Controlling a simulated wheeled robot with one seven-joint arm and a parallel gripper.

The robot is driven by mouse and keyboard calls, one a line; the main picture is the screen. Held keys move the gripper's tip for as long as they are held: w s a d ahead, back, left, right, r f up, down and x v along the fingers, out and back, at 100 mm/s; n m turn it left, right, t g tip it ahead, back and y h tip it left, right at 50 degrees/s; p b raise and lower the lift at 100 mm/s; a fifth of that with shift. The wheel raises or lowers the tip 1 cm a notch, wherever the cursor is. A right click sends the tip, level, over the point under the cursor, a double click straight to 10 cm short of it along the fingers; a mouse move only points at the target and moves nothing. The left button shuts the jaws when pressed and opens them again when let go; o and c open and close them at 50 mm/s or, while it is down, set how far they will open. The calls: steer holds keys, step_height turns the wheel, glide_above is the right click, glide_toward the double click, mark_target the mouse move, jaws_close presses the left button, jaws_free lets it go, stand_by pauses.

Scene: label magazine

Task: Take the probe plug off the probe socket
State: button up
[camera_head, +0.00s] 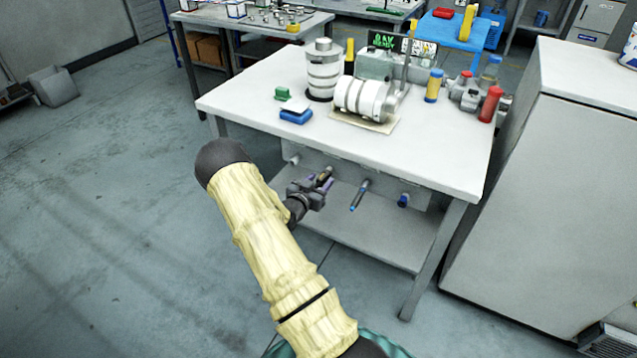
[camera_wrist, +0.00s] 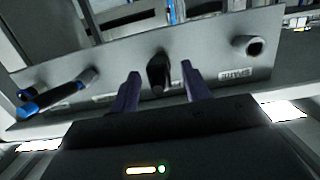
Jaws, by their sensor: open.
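A dark plug (camera_wrist: 158,72), which I take to be the probe plug, sticks out of the grey panel (camera_wrist: 205,62) under the bench top. Its socket is hidden behind it. In the head view the plug (camera_head: 326,173) shows brownish beside my gripper (camera_head: 318,186). My gripper is open, and in the wrist view its two purple fingers (camera_wrist: 161,88) stand on either side of the plug, with gaps visible. Whether the fingertips reach fully around it I cannot tell.
A blue-tipped plug (camera_head: 360,194) and a blue-ended fitting (camera_head: 403,200) are on the panel to the right. An empty-looking socket (camera_wrist: 250,45) is on the other side. The white bench top (camera_head: 235,97) overhangs my gripper; a lower shelf (camera_head: 385,237) lies below.

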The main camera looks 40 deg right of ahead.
jaws_close()
steer(key=shift+a, duration=0.15)
steer(key=shift+a, duration=0.35)
steer(key=shift+s+a, duration=0.25)
steer(key=shift+a, duration=0.05)
steer(key=shift+s+a, duration=0.1)
steer(key=v, duration=0.3)
steer(key=shift+f, duration=0.2)
